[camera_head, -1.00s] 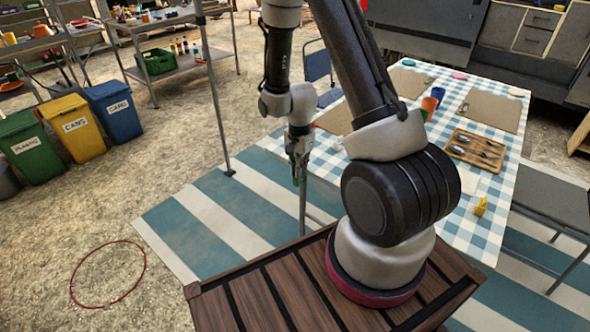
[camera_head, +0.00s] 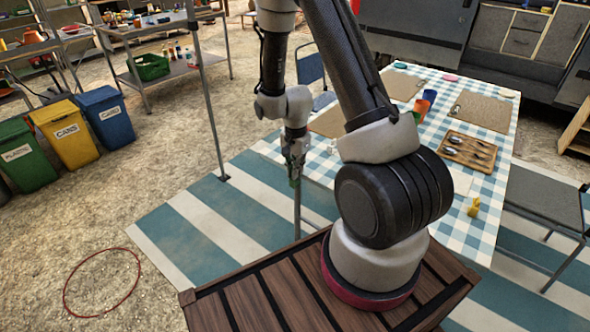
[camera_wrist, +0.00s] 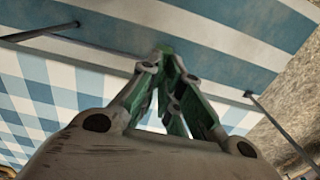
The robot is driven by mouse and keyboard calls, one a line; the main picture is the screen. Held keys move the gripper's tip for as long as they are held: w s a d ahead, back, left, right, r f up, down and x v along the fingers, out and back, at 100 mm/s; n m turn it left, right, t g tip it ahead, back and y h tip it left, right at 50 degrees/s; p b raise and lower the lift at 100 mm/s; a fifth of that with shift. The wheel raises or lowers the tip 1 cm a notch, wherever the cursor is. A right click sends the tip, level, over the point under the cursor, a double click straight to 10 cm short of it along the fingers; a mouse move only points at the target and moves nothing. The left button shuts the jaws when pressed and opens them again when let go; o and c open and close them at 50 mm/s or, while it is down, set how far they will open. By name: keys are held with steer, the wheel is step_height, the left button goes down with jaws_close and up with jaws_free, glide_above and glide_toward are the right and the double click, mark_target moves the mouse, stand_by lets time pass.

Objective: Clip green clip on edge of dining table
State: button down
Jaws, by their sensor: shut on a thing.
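My gripper (camera_head: 295,178) hangs fingers down, beyond the near left part of the dining table (camera_head: 481,230), which has a blue-and-white checked cloth. Green shows at its tips. In the wrist view my gripper (camera_wrist: 168,62) is shut on the green clip (camera_wrist: 166,66), which is partly hidden by the fingers. The checked tabletop (camera_wrist: 60,95) fills the left of that view, and the clip appears apart from its edge. The exact gap cannot be told.
A striped mat (camera_head: 215,215) lies under the table. A tent pole (camera_head: 213,120) stands left of my arm. A yellow clip (camera_head: 473,207) is near the table's front right. Cutlery lies in a wooden tray (camera_head: 447,151). A grey chair (camera_head: 545,195) stands right.

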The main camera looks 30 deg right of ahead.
steer(key=shift+w+d, duration=0.1)
steer(key=shift+d, duration=0.15)
steer(key=shift+w+d, duration=0.2)
steer(key=shift+d, duration=0.25)
steer(key=shift+w+d, duration=0.1)
steer(key=shift+d, duration=0.05)
stand_by(0.3)
steer(key=shift+w+d, duration=0.2)
steer(key=shift+d, duration=0.35)
steer(key=shift+w+d, duration=0.1)
steer(key=shift+d, duration=0.1)
steer(key=shift+w+d, duration=0.15)
steer(key=shift+d, duration=0.25)
stand_by(0.5)
steer(key=c, duration=1.5)
jaws_free()
